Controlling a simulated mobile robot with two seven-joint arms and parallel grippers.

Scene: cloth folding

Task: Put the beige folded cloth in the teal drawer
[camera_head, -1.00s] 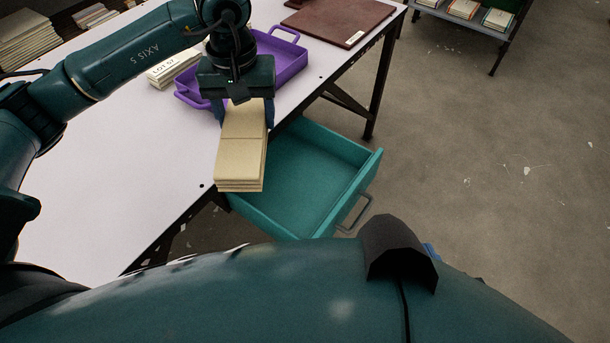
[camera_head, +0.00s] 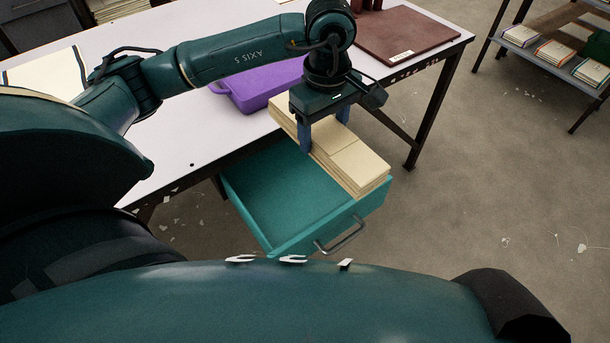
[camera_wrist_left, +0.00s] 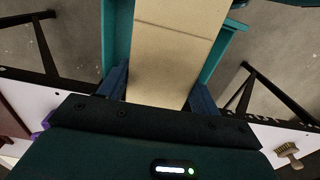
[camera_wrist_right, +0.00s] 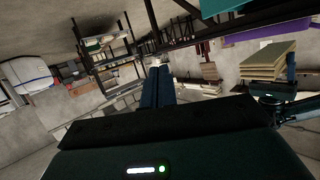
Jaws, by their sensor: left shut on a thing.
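The beige folded cloth (camera_head: 358,168) is a thick layered stack. My left gripper (camera_head: 325,132) is shut on it, with blue fingers at its two long sides. The teal drawer (camera_head: 280,195) is pulled out below the table edge and its visible floor is empty. In the head view the cloth is over the drawer's right side and covers part of its right wall.
The white table (camera_head: 205,135) bears a purple tray (camera_head: 262,88), partly hidden by my left arm, and a brown board (camera_head: 405,38). The drawer's grey handle (camera_head: 340,235) faces my body. A shelf with books (camera_head: 545,55) stands at far right.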

